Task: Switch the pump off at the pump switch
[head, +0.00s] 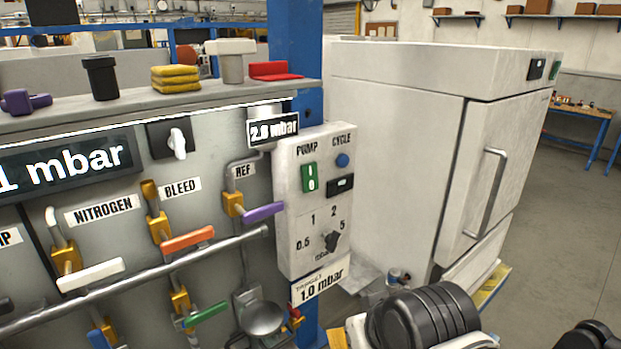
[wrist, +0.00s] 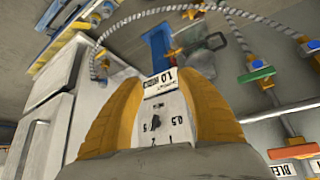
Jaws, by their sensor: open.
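The pump switch (head: 309,177) is a green rocker marked I and 0 under the word PUMP, on the upper left of a pale control box (head: 291,235) in the head view. I cannot tell which way the rocker is tipped. In the wrist view the box (wrist: 172,105) shows upside down between the yellow fingers of my gripper (wrist: 160,82). The fingers are apart with nothing held. The switch is hidden there, and I cannot tell whether the fingers touch the box. The fingers do not show in the head view.
The box also carries a blue CYCLE button (head: 342,160), a small black switch (head: 340,185) and a dark dial (head: 330,241). A purple-handled REF valve (head: 263,212) is close on its left. A white cabinet (head: 395,150) stands to its right. Loose items lie on the shelf above.

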